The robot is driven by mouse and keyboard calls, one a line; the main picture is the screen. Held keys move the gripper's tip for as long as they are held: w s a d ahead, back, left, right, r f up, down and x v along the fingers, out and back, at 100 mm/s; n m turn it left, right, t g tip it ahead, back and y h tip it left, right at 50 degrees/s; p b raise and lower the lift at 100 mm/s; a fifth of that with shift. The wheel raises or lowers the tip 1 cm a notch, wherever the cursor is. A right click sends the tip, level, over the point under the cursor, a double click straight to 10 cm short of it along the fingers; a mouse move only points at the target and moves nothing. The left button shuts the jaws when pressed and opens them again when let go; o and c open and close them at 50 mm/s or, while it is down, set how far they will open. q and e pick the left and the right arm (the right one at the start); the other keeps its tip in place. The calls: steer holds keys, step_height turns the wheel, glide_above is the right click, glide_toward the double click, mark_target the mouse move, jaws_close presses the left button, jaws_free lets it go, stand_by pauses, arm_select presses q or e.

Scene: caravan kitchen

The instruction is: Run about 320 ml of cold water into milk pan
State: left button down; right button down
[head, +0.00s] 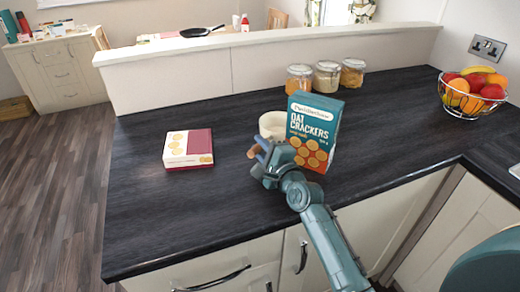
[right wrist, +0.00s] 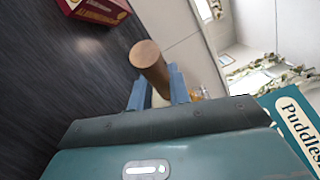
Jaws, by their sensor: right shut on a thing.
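The milk pan (head: 271,124) is cream-coloured and stands on the dark worktop, partly hidden behind my right gripper and a cracker box. Its round wooden handle (head: 253,151) points toward the front left. My right gripper (head: 263,153) is shut on that handle. In the right wrist view, the handle's wooden end (right wrist: 147,56) sticks out between the two blue fingers (right wrist: 158,92). The pan's inside is mostly hidden. My left gripper is not in view. No tap shows.
The oat crackers box (head: 313,130) stands upright, close right of the pan. A red-and-white box (head: 188,149) lies to the left. Three jars (head: 327,77) stand at the back. A fruit basket (head: 472,93) is at the right. A pale metallic edge (head: 515,171) shows far right.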

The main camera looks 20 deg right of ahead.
steer(key=c, duration=1.3)
jaws_free()
steer(key=shift+f, duration=0.1)
